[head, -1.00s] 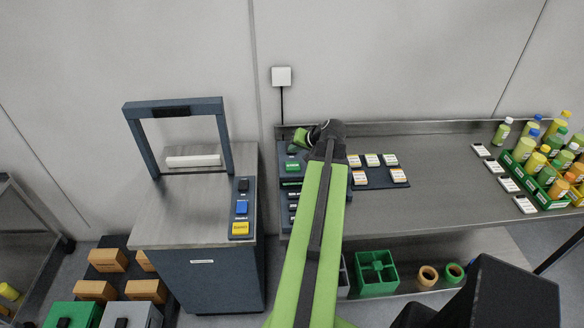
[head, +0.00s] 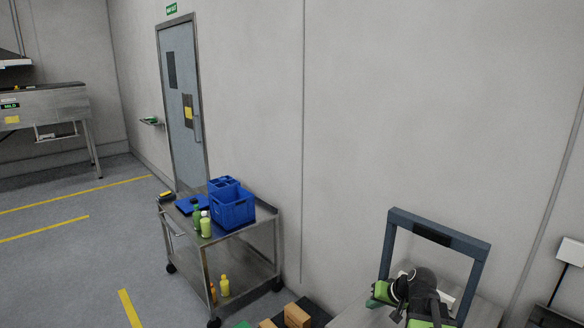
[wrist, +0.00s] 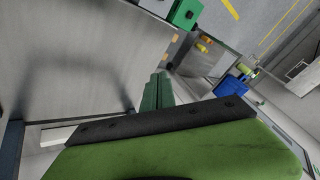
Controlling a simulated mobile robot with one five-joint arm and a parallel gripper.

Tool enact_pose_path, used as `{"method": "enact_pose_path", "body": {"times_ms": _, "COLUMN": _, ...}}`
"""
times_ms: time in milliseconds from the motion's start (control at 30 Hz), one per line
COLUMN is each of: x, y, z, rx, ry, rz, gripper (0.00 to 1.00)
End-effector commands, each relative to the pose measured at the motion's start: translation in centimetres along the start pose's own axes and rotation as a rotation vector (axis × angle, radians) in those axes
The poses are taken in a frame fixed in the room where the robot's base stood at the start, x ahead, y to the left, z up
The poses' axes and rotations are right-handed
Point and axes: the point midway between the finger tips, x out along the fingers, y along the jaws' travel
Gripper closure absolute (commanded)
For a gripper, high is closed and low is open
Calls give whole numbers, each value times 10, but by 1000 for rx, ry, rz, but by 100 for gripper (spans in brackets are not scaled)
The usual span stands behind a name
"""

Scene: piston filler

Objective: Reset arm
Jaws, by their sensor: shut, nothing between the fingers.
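My gripper (head: 374,298) is at the lower right of the head view, in front of the dark blue frame (head: 388,245) of the steel-topped machine. My green and black wrist partly hides the machine top (head: 350,318) and a white bar on it. In the wrist view my gripper's green fingers (wrist: 158,92) are together with nothing between them. They appear to be above the machine top, clear of it.
A steel cart (head: 278,228) by the wall holds a blue crate (head: 233,209) and several bottles. Brown boxes (head: 297,315) are on the floor left of the machine. A grey door (head: 181,95) is behind the cart. Floor at left is open.

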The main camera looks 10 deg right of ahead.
Motion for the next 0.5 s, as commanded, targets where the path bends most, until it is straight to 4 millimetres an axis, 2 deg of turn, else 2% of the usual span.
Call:
{"method": "enact_pose_path", "body": {"times_ms": 33, "x": 16, "y": -40, "z": 18, "rx": -67, "ry": -59, "rz": -6, "gripper": 100}}
{"method": "enact_pose_path", "body": {"times_ms": 100, "x": 32, "y": -83, "z": 44, "rx": -146, "ry": -136, "rz": 1, "gripper": 100}}
{"method": "enact_pose_path", "body": {"times_ms": 200, "x": 47, "y": -130, "z": 83, "rx": -247, "ry": -240, "rz": 31, "gripper": 100}}
{"method": "enact_pose_path", "body": {"times_ms": 233, "x": 50, "y": -141, "z": 94, "rx": -273, "ry": -269, "rz": 45, "gripper": 100}}
{"method": "enact_pose_path", "body": {"times_ms": 300, "x": 52, "y": -158, "z": 120, "rx": -325, "ry": -334, "rz": 85, "gripper": 100}}
{"method": "enact_pose_path", "body": {"times_ms": 367, "x": 50, "y": -163, "z": 140, "rx": -357, "ry": -391, "rz": 140, "gripper": 100}}
{"method": "enact_pose_path", "body": {"times_ms": 400, "x": 43, "y": -154, "z": 151, "rx": -357, "ry": -430, "rz": 196, "gripper": 100}}
{"method": "enact_pose_path", "body": {"times_ms": 500, "x": 30, "y": -129, "z": 159, "rx": -321, "ry": -482, "rz": 289, "gripper": 100}}
